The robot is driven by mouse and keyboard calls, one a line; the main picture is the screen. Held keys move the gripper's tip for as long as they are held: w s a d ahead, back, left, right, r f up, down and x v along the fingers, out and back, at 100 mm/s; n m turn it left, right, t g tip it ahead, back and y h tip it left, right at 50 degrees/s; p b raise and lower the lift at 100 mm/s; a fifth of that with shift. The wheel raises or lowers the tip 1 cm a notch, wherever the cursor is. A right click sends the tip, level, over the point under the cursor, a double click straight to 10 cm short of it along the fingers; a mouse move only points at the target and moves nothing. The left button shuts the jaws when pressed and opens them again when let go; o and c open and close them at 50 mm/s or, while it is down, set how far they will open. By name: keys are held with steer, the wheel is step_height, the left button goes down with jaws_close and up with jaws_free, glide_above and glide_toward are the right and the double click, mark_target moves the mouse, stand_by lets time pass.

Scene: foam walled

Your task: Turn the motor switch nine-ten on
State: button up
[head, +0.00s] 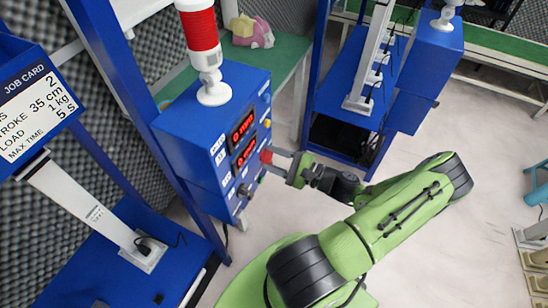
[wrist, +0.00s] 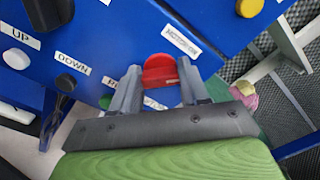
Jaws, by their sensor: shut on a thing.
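A red round switch knob (wrist: 160,70) sits on the front of a blue control box (head: 205,120). My gripper (wrist: 160,88) has one finger on each side of the knob and is shut on it. A white label (wrist: 181,41) beside the knob is tilted and hard to read; another label below is partly hidden by the fingers. In the head view my gripper (head: 270,160) reaches the box front from the right, at the red knob (head: 266,156).
The box carries two red displays (head: 243,128), a yellow button (wrist: 250,8), a white button (wrist: 15,58) labelled UP and a black button (wrist: 65,82) labelled DOWN. A red-and-white beacon (head: 201,32) stands on top.

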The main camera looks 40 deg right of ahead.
steer(key=n+b, duration=0.1)
steer(key=n, duration=0.3)
steer(key=shift+a+f+n, duration=0.1)
steer(key=shift+f+n, duration=0.05)
steer(key=shift+n, duration=0.15)
steer(key=shift+n+b, duration=0.65)
steer(key=shift+n, duration=1.35)
steer(key=shift+f, duration=0.1)
steer(key=o, duration=1.1)
steer(key=shift+c, duration=0.2)
steer(key=shift+s, duration=0.1)
steer(key=p+v, duration=0.1)
steer(key=v, duration=1.4)
steer(key=shift+s, duration=0.3)
